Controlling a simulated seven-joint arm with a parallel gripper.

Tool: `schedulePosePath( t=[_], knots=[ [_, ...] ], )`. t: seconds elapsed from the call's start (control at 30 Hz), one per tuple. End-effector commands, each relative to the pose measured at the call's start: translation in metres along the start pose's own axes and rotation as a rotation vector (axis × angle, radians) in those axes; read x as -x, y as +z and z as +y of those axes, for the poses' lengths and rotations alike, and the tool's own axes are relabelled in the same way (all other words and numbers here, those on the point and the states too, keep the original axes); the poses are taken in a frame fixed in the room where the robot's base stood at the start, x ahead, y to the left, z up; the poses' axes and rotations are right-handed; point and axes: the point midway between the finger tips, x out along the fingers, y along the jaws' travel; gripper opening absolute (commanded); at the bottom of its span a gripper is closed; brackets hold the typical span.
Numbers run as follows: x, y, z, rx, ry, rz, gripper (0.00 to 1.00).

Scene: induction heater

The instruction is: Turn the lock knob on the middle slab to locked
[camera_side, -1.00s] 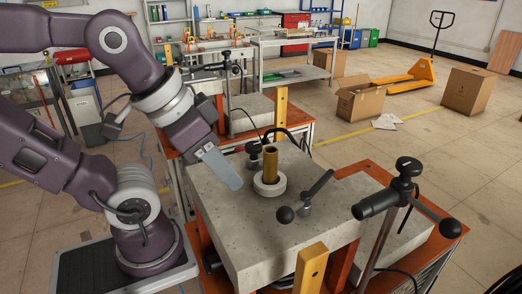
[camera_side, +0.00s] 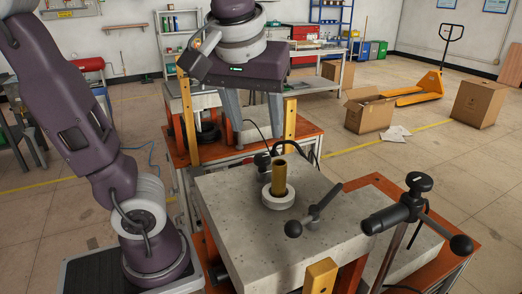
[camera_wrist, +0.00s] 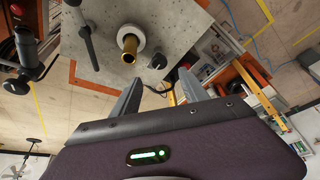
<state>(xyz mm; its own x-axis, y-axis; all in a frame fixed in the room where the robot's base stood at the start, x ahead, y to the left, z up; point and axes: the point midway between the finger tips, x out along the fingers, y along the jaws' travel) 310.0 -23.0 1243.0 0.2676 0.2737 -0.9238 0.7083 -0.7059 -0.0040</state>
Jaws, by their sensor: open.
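The grey stone slab (camera_side: 235,215) lies flat on an orange-topped bench. It carries an upright brass tube (camera_side: 278,176) inside a white ring. A small black knob (camera_side: 262,161) stands just behind the ring; it also shows in the wrist view (camera_wrist: 158,61), right of the brass tube (camera_wrist: 129,48). My gripper (camera_side: 254,128) points down, fingers apart and empty, above and behind the knob in the side view. The knob's setting is not readable.
A clamp-like black handle on a post (camera_side: 395,215) stands right of the slab. Yellow posts (camera_side: 289,118) rise at the back, another (camera_side: 320,276) in front. A black cable (camera_side: 303,142) loops behind the knob. The slab's left part is clear.

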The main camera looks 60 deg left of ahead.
Motion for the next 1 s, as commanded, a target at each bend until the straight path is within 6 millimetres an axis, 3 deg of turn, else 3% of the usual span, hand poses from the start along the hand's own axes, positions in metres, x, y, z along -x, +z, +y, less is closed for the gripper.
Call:
schedulePosePath(
  t=[0.4,0.73,0.77,1.0],
  knots=[
    [-0.068,0.004,0.000,-0.001,0.001,-0.003,0.52],
    [-0.078,0.003,0.001,-0.001,0.005,0.000,0.52],
    [-0.078,0.003,0.001,-0.001,0.004,0.000,0.50],
    [-0.078,0.003,0.000,0.000,0.004,0.000,0.03]
  ],
)
